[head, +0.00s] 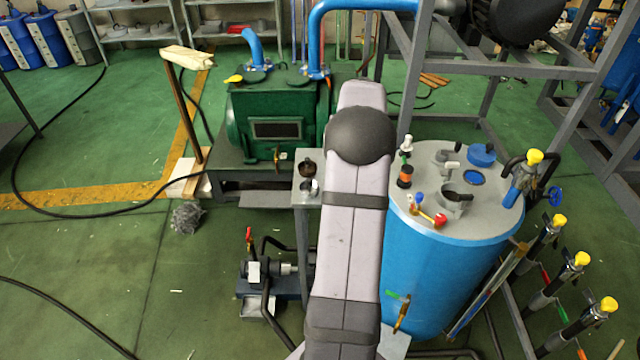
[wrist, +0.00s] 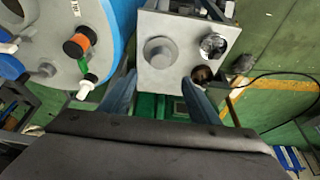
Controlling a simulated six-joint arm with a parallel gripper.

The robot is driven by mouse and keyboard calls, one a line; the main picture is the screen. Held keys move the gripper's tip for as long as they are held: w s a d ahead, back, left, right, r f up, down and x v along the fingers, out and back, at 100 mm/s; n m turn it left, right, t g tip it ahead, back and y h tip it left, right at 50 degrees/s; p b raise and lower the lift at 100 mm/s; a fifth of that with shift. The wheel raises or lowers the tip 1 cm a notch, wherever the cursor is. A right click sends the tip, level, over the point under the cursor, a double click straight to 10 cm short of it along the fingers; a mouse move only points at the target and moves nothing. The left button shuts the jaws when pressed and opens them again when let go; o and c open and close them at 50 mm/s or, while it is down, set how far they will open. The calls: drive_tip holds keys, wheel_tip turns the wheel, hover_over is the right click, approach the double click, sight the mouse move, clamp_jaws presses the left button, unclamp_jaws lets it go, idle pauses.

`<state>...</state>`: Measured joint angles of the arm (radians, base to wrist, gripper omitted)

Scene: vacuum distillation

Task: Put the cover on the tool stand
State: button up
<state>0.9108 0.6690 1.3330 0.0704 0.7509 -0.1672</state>
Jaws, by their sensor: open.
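The tool stand is a small grey square-topped table (wrist: 187,27), partly seen in the head view (head: 300,200) left of my arm. A round grey piece with a raised knob (wrist: 158,52), which looks like the cover, rests on the stand's top, toward its left side. My gripper (wrist: 158,79) is open, its two blue-grey fingers apart and empty, with the tips near the stand's front edge and the cover between and beyond them. I cannot tell the height gap. In the head view, my arm hides the gripper and the cover.
A shiny round fitting (wrist: 213,45) and a dark brown one (wrist: 201,75) sit on the stand's right side. A blue tank (head: 430,275) with valves on its grey lid stands right of my arm. A green pump (head: 270,115) stands behind the stand.

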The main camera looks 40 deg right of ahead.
drive_tip(key=w+a+n+g+y, duration=0.15)
drive_tip(key=a+n, duration=0.25)
drive_tip(key=a, duration=2.3)
drive_tip(key=s+a+f+n+g+y, duration=0.1)
drive_tip(key=s+a+f+n, duration=0.1)
drive_tip(key=s+a, duration=0.6)
drive_tip(key=s+a+f+n, duration=0.2)
drive_tip(key=s+a+n, duration=0.1)
drive_tip(key=s+a, duration=0.6)
drive_tip(key=shift+a+g+y, duration=0.35)
drive_tip(key=shift+a, duration=0.85)
